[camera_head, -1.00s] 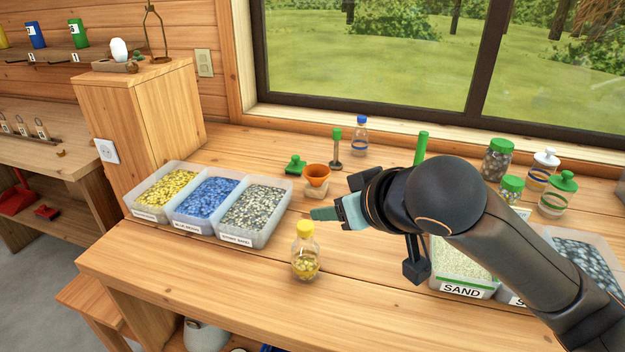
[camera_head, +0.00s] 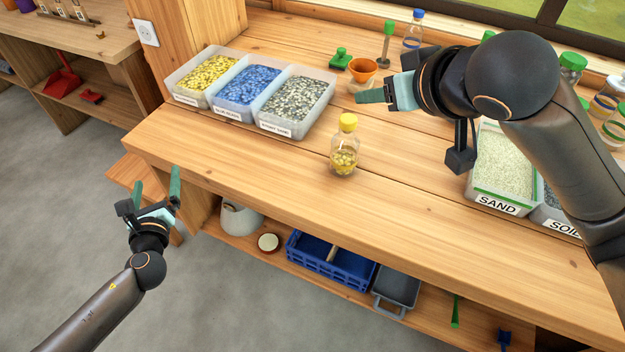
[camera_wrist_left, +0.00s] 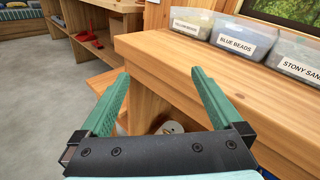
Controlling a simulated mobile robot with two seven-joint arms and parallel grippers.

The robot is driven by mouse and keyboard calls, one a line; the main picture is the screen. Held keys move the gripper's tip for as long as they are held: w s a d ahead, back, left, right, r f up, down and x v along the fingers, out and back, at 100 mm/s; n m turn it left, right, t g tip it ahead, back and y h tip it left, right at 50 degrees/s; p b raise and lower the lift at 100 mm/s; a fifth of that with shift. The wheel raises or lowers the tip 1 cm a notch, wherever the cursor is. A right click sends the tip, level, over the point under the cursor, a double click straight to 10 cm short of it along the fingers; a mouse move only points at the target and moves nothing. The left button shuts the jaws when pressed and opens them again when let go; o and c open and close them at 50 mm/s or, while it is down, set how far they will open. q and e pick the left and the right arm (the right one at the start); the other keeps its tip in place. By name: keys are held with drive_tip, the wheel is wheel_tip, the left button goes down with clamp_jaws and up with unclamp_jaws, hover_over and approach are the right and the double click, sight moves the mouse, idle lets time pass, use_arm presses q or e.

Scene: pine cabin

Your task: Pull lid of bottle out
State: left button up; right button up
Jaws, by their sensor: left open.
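A small clear bottle (camera_head: 344,158) with yellow beads in its lower part stands upright near the front edge of the wooden table. Its yellow lid (camera_head: 348,122) sits on its neck. My left gripper (camera_head: 156,188) is open and empty, left of the table's front edge and well away from the bottle; its green fingers (camera_wrist_left: 162,100) also show spread in the left wrist view. My right gripper (camera_head: 372,96) hovers above the table, behind and right of the bottle, near an orange funnel (camera_head: 362,70). It is seen side-on, so its finger gap is hidden.
Bins of yellow, blue (camera_head: 249,86) and grey beads stand left of the bottle. A sand bin (camera_head: 503,165) stands to the right. A green-handled scoop (camera_head: 387,42) and a blue-capped bottle (camera_head: 413,32) stand behind. The lower shelf holds a blue crate (camera_head: 330,262).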

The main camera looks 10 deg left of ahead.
sight(346, 142)
use_arm(q)
drive_tip(key=w+d+r+m+h, duration=0.1)
drive_tip(key=d+m+h, duration=0.1)
drive_tip(key=d, duration=0.3)
drive_tip(key=w+d+r+m+t+h, duration=0.1)
drive_tip(key=d+m+h, duration=0.1)
drive_tip(key=d, duration=0.4)
drive_tip(key=w+d+r+m+h, duration=0.1)
drive_tip(key=d+m+h, duration=0.1)
drive_tip(key=d, duration=0.3)
drive_tip(key=shift+w+d+r+m+t+h, duration=0.2)
drive_tip(key=shift+w+d+m+t+h, duration=0.1)
drive_tip(key=shift+d+m+h, duration=0.1)
drive_tip(key=s+d+r+m+h, duration=0.1)
drive_tip(key=d+h, duration=0.1)
drive_tip(key=d, duration=0.3)
drive_tip(key=s+d+r+m+h, duration=0.1)
drive_tip(key=d+m+h, duration=0.1)
drive_tip(key=d, duration=0.4)
drive_tip(key=s+d+r+m+h, duration=0.1)
drive_tip(key=s+d+m+h, duration=0.1)
drive_tip(key=d, duration=0.4)
drive_tip(key=shift+s+r+h, duration=0.1)
drive_tip(key=shift+r+h, duration=0.1)
drive_tip(key=shift+h, duration=0.4)
drive_tip(key=shift+d, duration=0.25)
drive_tip(key=x, duration=1.2)
drive_tip(key=shift+d+f, duration=0.1)
drive_tip(key=shift+f, duration=0.2)
clamp_jaws()
